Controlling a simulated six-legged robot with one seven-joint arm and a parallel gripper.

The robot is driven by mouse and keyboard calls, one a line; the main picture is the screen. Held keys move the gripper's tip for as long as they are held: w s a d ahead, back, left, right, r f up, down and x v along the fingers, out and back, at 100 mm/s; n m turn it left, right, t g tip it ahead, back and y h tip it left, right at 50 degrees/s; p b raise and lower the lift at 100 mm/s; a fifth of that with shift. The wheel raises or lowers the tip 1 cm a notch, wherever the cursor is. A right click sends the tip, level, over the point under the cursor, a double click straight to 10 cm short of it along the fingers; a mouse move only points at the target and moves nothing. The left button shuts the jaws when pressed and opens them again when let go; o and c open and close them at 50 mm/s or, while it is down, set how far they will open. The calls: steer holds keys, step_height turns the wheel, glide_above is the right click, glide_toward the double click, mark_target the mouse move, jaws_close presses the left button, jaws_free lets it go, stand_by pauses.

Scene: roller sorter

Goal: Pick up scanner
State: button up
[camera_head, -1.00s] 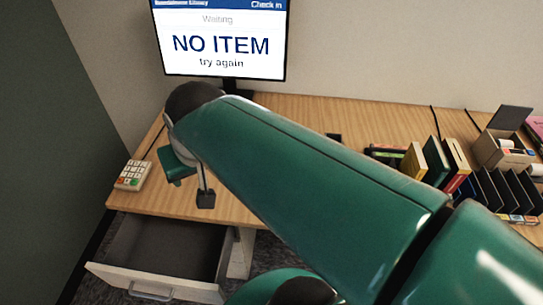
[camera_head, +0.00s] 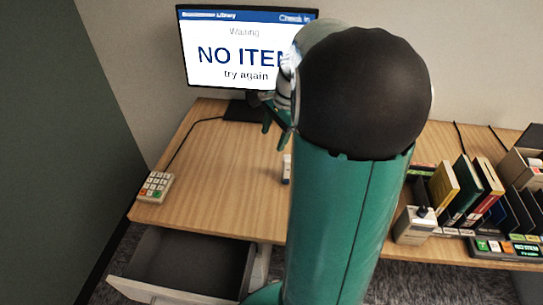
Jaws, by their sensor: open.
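My gripper (camera_head: 273,122) shows only in part, left of my dark elbow and in front of the monitor. Its green fingers hang above the desk with nothing seen between them; it is open. I cannot tell for certain which thing is the scanner. A small pale device (camera_head: 287,169) stands on the desk below my gripper, partly hidden by my arm. A grey boxy device (camera_head: 413,226) with a dark knob stands at the desk's front edge, right of my arm. My gripper is apart from both.
The monitor (camera_head: 235,50) reads "NO ITEM, try again". A keypad (camera_head: 155,186) lies at the desk's left edge, above an open drawer (camera_head: 188,262). Upright books (camera_head: 463,190), dark dividers and a small display unit (camera_head: 508,248) crowd the right. The desk's left middle is clear.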

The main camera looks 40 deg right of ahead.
mark_target(287, 166)
steer(key=s+d+f+m+t+y, duration=0.1)
steer(key=s+d+f+m+y, duration=0.15)
steer(key=d+f+m, duration=0.55)
steer(key=f, duration=0.2)
steer(key=w+f+n, duration=0.1)
steer(key=f, duration=0.1)
steer(key=w+f+n, duration=0.1)
steer(key=f, duration=0.1)
steer(key=shift+h, duration=0.35)
steer(key=x, duration=0.5)
steer(key=shift+w+d, duration=0.15)
steer(key=shift+c, duration=0.3)
steer(key=c, duration=1.1)
